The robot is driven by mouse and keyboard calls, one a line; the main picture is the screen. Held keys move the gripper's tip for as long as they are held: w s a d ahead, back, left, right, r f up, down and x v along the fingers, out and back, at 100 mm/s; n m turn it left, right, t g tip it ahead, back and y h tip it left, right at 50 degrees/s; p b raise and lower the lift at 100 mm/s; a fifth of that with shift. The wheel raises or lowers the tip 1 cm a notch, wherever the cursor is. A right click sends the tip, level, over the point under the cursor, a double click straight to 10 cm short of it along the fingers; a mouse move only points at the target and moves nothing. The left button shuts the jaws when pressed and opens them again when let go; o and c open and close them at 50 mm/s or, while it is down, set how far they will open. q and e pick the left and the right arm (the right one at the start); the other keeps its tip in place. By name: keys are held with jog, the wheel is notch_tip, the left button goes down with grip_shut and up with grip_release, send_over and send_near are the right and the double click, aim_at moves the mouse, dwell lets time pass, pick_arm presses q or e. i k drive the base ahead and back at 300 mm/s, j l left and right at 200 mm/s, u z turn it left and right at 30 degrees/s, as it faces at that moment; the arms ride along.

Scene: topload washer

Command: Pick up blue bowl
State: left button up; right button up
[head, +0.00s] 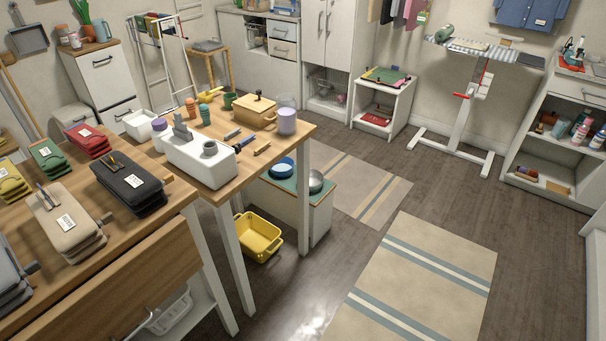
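A blue bowl (281,168) sits on the teal top (290,186) of a low white cabinet (318,217). The cabinet stands under and beside the right end of a wooden table (301,127). A grey metal-looking bowl (316,182) sits just right of the blue bowl. The table's corner and front leg stand close to both bowls. Neither of my grippers shows in the head view.
A yellow basket (258,237) lies on the floor left of the cabinet. Striped rugs (424,280) cover part of the floor to the right, which is otherwise clear.

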aim_at(283, 169)
jog(key=i+l+u, duration=0.3)
jog(key=i+l+z, duration=0.1)
jog(key=z, duration=5.7)
jog(key=u, duration=5.8)
